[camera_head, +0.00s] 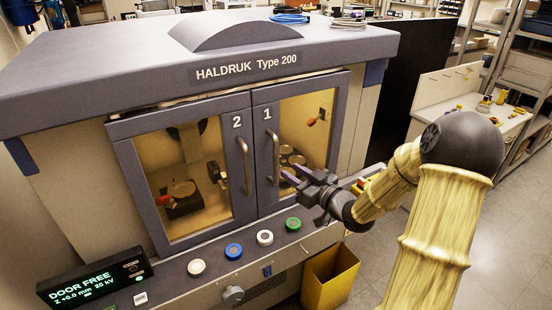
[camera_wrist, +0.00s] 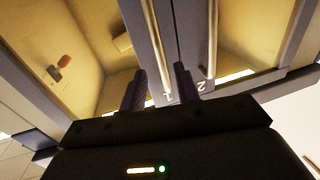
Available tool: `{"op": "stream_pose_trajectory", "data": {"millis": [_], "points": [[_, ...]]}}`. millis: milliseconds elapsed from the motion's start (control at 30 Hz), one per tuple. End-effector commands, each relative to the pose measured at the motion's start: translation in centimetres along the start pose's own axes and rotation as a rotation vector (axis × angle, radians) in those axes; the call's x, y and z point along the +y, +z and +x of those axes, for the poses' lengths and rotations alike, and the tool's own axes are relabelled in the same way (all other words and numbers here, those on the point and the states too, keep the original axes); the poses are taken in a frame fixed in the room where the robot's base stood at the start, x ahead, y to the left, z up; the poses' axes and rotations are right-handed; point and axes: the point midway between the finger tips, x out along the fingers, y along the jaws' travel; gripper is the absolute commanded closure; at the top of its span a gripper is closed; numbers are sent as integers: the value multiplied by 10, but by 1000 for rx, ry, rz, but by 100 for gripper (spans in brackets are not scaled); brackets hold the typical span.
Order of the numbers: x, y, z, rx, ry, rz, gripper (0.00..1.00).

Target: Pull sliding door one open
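Sliding door one (camera_head: 310,120) is the right-hand framed glass door of the grey cabinet, marked "1". It stands shut, side by side with door two (camera_head: 185,180). Its upright metal bar handle (camera_head: 276,150) is near the inner edge. My gripper (camera_head: 288,176) is in front of door one, just right of the handle's lower part. In the wrist view my gripper (camera_wrist: 160,72) is open, its two dark fingers apart. There the door one handle (camera_wrist: 155,40) lines up with the gap between them. Whether the fingers touch or reach around the bar cannot be told.
Door two's handle (camera_head: 244,165) stands close on the left. Below the doors is a ledge with coloured buttons, among them a green one (camera_head: 293,224). A display (camera_head: 95,280) reads "DOOR FREE". A yellow bin (camera_head: 330,278) stands on the floor below my gripper.

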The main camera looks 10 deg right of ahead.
Motion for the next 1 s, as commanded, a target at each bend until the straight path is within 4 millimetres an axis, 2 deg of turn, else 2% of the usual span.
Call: {"op": "stream_pose_trajectory", "data": {"millis": [200,400,533,800,833,1000], "points": [[-1,-2,40,2,-3,2,68],[0,-2,70,1,-1,1,68],[0,-1,79,1,0,0,68],[0,0,81,0,0,0,68],[0,0,81,0,0,0,70],[0,0,80,0,1,0,100]]}}
